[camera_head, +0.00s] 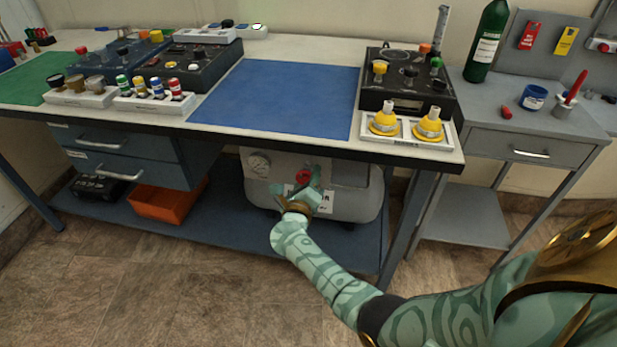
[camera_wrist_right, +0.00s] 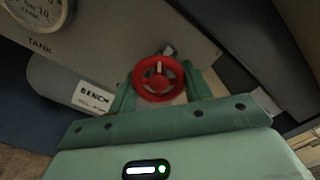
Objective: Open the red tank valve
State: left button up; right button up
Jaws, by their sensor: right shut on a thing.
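The red tank valve (camera_head: 303,175) is a small round handwheel on the front of the grey tank unit (camera_head: 345,205) under the workbench. In the right wrist view the red wheel (camera_wrist_right: 158,79) shows its spokes and a pale mark at the upper middle of its hub. My right gripper (camera_head: 304,184) reaches under the bench and is shut on the wheel, with a green finger on either side of it in the wrist view (camera_wrist_right: 160,90). A pressure gauge (camera_head: 259,163) marked TANK sits to the left; its needle is not readable. My left gripper is not in view.
The bench top edge (camera_head: 300,145) overhangs the tank and my right forearm passes below it. A bench leg (camera_head: 405,225) stands to the right. An orange bin (camera_head: 165,203) is on the lower shelf at left. A blue mat (camera_head: 285,95) on top is clear.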

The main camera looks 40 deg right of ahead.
jog(key=n+p, duration=0.1)
jog(key=n, duration=0.5)
jog(key=shift+r+p, duration=0.15)
jog(key=shift+p, duration=0.2)
jog(key=n+p, duration=0.1)
jog(key=n, duration=0.4)
jog(key=shift+a, duration=0.1)
jog(key=n, duration=0.4)
jog(key=shift+r+p, duration=0.1)
jog(key=shift+p, duration=0.25)
jog(key=n, duration=0.7)
jog(key=shift+a+n+p, duration=0.1)
jog(key=shift+n+p, duration=0.2)
jog(key=shift+n, duration=0.1)
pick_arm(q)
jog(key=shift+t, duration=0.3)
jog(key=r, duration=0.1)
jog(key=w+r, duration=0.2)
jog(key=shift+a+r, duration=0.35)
pick_arm(e)
jog(key=n, duration=0.6)
jog(key=shift+w+a, duration=0.1)
jog(key=shift+n, duration=0.4)
